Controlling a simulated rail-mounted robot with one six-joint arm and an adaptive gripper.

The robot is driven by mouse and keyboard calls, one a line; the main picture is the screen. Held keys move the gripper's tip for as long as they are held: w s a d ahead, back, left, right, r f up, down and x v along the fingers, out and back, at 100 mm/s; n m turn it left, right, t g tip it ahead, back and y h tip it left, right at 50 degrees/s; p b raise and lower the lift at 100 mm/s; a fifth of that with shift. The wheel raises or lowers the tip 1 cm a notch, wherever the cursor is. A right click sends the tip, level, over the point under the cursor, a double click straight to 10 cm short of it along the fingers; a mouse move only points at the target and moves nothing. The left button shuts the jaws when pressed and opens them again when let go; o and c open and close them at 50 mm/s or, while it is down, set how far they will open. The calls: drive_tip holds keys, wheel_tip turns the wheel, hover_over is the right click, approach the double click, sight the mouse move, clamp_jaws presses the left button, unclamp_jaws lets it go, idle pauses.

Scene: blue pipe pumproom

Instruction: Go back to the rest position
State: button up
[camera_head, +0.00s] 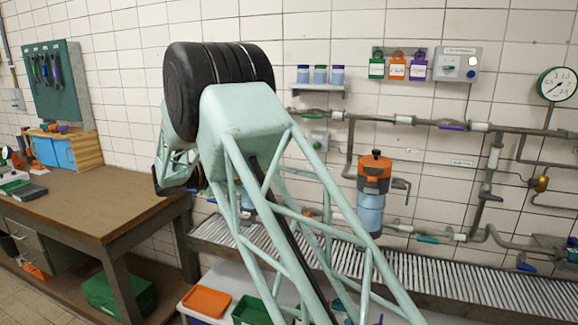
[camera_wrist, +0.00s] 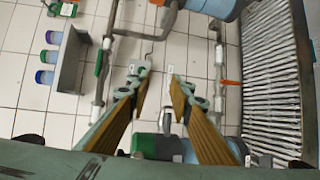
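My gripper (camera_wrist: 157,80) shows in the wrist view with its two tan-padded fingers apart. Only tiled wall, with thin fittings farther off, shows between them, and it holds nothing. The wrist view is turned sideways to the wall. A pipe (camera_wrist: 107,60) runs up and down just left of the fingers, but I cannot tell how near it is.
A wall shelf (camera_head: 318,88) carries small jars. An orange-topped blue filter (camera_head: 373,190) hangs on the pipes right of my arm. A slatted grating (camera_head: 450,280) runs below. A wooden workbench (camera_head: 90,205) stands left. An orange tray (camera_head: 206,302) and a green tray (camera_head: 250,312) lie in front.

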drive_tip(key=s+d+r+m+g+y, duration=0.1)
drive_tip(key=s+d+r+g, duration=0.15)
drive_tip(key=s+d, duration=0.5)
drive_tip(key=s+d+r+m+g, duration=0.15)
drive_tip(key=s+d+r, duration=0.3)
drive_tip(key=d, duration=0.65)
drive_tip(key=s+d+r+m+g+y, duration=0.1)
drive_tip(key=s+d+g+y, duration=0.1)
drive_tip(key=s+d, duration=0.5)
drive_tip(key=s+d+r+m+g+y, duration=0.1)
drive_tip(key=s+d, duration=0.3)
drive_tip(key=s, duration=0.6)
drive_tip(key=s+d+m+g+y, duration=0.1)
drive_tip(key=s+d+y, duration=0.1)
drive_tip(key=s, duration=0.9)
drive_tip(key=s+d+m+y, duration=0.1)
drive_tip(key=s+d+y, duration=0.1)
drive_tip(key=s, duration=0.8)
drive_tip(key=s+a+f+m+y, duration=0.1)
drive_tip(key=s+a+f+y, duration=0.1)
drive_tip(key=s, duration=0.7)
drive_tip(key=s+a+f+m+t+y, duration=0.1)
drive_tip(key=s+a+f+y, duration=0.1)
drive_tip(key=s, duration=0.7)
drive_tip(key=shift+s+a+f+t, duration=0.3)
drive_tip(key=shift+s+a+f, duration=0.1)
drive_tip(key=shift+f, duration=0.1)
